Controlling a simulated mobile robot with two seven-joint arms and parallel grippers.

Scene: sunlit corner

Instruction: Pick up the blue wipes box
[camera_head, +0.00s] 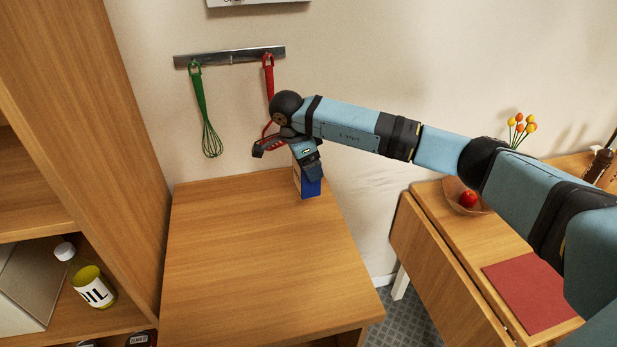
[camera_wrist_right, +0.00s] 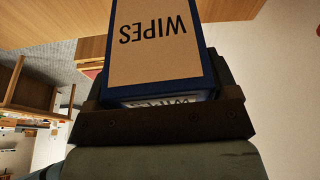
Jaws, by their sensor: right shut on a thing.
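The blue wipes box (camera_head: 308,186) stands at the back of the wooden cabinet top (camera_head: 250,260), close to the wall, in the head view. In the right wrist view the box (camera_wrist_right: 160,50) fills the upper middle, with its tan panel and the word WIPES upside down. My right gripper (camera_head: 308,170) reaches down from above and is shut on the box. Its upper part is hidden by the gripper. Whether its base touches the cabinet top is hard to tell. My left gripper is not in view.
A green whisk (camera_head: 205,110) and a red utensil (camera_head: 268,80) hang from a wall rail (camera_head: 230,57) near my right gripper. A tall wooden shelf (camera_head: 100,130) with an oil bottle (camera_head: 88,278) stands at left. A side table (camera_head: 440,230) with a bowl (camera_head: 460,198) is at right.

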